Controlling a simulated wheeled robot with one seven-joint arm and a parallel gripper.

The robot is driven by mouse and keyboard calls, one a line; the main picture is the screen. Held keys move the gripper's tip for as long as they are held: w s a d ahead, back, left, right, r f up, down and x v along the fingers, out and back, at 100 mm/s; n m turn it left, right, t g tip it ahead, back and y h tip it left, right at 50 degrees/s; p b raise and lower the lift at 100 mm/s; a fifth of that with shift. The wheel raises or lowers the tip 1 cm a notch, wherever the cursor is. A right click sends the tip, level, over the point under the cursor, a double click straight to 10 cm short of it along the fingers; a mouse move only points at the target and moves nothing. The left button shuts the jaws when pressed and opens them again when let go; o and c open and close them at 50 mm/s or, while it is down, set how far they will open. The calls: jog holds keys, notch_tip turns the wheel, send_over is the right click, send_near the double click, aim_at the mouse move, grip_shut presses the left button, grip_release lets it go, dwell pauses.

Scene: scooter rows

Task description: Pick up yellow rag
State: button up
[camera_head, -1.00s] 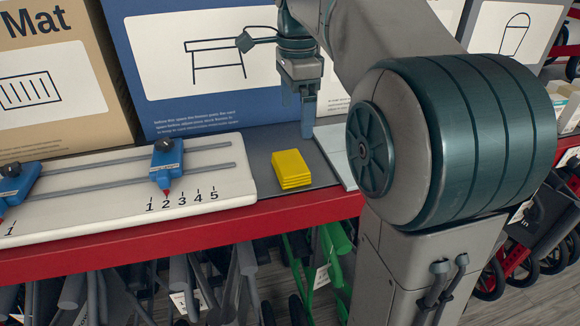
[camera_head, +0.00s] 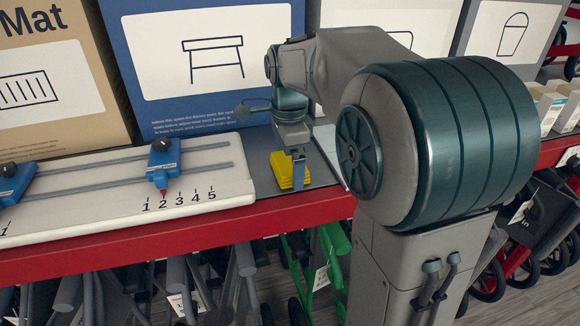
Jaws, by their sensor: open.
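The yellow rag (camera_head: 282,172) is a small folded stack lying on the dark grey surface of the red-edged shelf. My gripper (camera_head: 298,182) is low over the right side of the rag, pointing down. One blue-grey finger shows in front of the rag and hides part of its right side. The other finger cannot be made out clearly. The jaws are open, and I cannot tell whether they touch the rag.
A white board (camera_head: 100,202) with rails, numbers and blue sliders (camera_head: 163,165) lies to the left of the rag. A blue box (camera_head: 205,110) and a brown box (camera_head: 60,85) stand behind. The red shelf edge (camera_head: 200,222) runs along the front.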

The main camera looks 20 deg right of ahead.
jog(key=c, duration=0.7)
jog(key=shift+r, duration=0.15)
jog(key=shift+r, duration=0.3)
jog(key=r, duration=0.4)
jog(key=shift+s+d, duration=0.2)
jog(key=shift+s, duration=0.15)
jog(key=s+d+r, duration=0.4)
jog(key=s+r, duration=0.2)
jog(key=s, duration=0.3)
jog(key=shift+s+d, duration=0.3)
jog(key=shift+s, duration=0.1)
jog(key=shift+o, duration=0.9)
jog(key=shift+c, duration=0.5)
